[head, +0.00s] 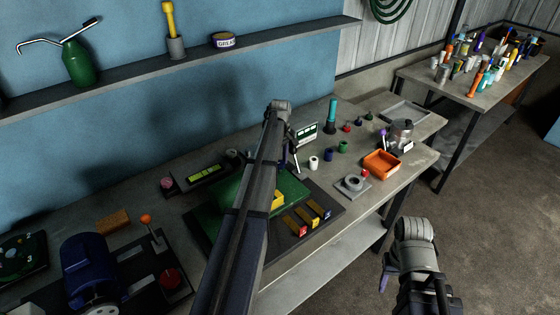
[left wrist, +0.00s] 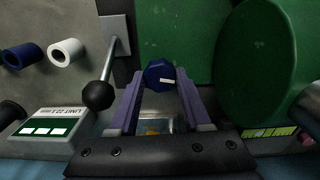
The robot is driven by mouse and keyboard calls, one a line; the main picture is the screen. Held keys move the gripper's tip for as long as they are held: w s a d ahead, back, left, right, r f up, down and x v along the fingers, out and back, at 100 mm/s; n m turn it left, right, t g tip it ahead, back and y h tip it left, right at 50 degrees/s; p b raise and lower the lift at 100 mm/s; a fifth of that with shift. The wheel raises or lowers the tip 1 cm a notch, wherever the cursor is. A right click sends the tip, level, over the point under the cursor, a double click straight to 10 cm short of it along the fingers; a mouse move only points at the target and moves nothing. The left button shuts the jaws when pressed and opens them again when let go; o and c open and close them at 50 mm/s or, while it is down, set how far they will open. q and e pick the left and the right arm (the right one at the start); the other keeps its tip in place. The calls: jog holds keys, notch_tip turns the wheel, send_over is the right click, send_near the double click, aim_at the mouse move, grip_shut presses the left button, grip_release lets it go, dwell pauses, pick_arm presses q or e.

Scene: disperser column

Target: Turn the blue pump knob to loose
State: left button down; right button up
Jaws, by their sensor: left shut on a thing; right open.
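The blue pump knob (left wrist: 160,73), with a white bar mark on its face, shows in the left wrist view against a green surface (left wrist: 175,30). My left gripper (left wrist: 160,80) has its two purple fingers on either side of the knob and is shut on it. The white bar lies roughly crosswise between the fingers. In the head view my left arm (head: 258,190) reaches over the bench and hides the knob. My right gripper (head: 412,280) is open and empty, off the bench at the lower right.
A lever with a black ball (left wrist: 97,95) stands just left of the knob. A large green round body (left wrist: 255,65) stands close on the right.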

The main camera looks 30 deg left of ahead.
aim_at(280, 163)
pick_arm(q)
jog(key=n, duration=0.4)
jog(key=shift+n, duration=2.1)
jog(key=shift+c, duration=1.8)
grip_release()
notch_tip(280, 163, up, 8)
jog(key=p, duration=0.8)
jog(key=shift+f, duration=0.1)
